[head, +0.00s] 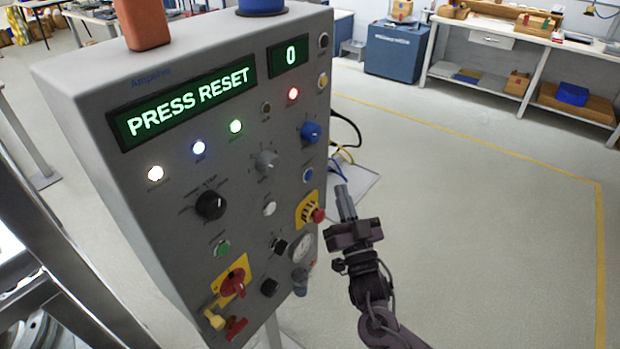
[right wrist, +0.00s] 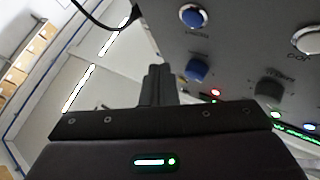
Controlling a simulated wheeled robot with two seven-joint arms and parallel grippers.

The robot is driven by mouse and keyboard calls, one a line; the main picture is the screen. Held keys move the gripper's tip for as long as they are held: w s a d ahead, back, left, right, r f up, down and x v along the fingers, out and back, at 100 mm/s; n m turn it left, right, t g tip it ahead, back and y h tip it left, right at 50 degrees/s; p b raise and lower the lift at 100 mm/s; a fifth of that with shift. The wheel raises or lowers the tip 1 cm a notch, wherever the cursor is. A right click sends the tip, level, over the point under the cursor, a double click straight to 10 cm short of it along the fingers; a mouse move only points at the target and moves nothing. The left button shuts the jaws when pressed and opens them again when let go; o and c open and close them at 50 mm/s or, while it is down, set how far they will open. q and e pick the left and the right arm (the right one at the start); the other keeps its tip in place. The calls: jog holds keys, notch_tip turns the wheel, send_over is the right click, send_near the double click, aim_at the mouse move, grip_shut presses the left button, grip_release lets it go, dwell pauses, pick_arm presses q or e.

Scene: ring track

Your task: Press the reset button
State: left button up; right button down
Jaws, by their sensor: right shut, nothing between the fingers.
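A grey control panel (head: 145,200) shows the words PRESS RESET on its large display (head: 185,108). A blue push button (head: 308,174) sits on the panel's right side, below a blue knob (head: 311,132). The right wrist view shows this blue button (right wrist: 193,15) at the top; its small label is too blurred to read surely. My right gripper (head: 343,190) is shut and empty, in front of the panel to the right of the blue button, apart from it. Its closed fingers (right wrist: 156,75) point upward in the wrist view. My left gripper is out of view.
A red emergency stop button (head: 318,215) on a yellow plate lies just below the blue button. A white button (head: 269,208) and a grey knob (head: 266,161) are to its left. A small display (head: 289,56) reads 0. The floor right of the panel is open.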

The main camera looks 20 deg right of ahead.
aim_at(308, 175)
jog(key=shift+w+a+b, duration=0.4)
jog(key=shift+w+a, duration=0.4)
jog(key=shift+w, duration=0.2)
jog(key=shift+w+a+b, duration=0.4)
jog(key=shift+w+a, duration=0.35)
jog(key=shift+w, duration=0.25)
dwell(0.6)
jog(key=shift+w+a, duration=0.25)
jog(key=shift+w, duration=0.05)
jog(key=shift+w+a+b, duration=0.25)
jog(key=shift+w+b, duration=0.05)
jog(key=shift+b, duration=0.15)
dwell(0.6)
jog(key=shift+s, duration=0.1)
jog(key=shift+s+d+p, duration=0.3)
jog(key=shift+s+d, duration=0.2)
jog(key=shift+s, duration=0.05)
jog(key=shift+s, duration=0.1)
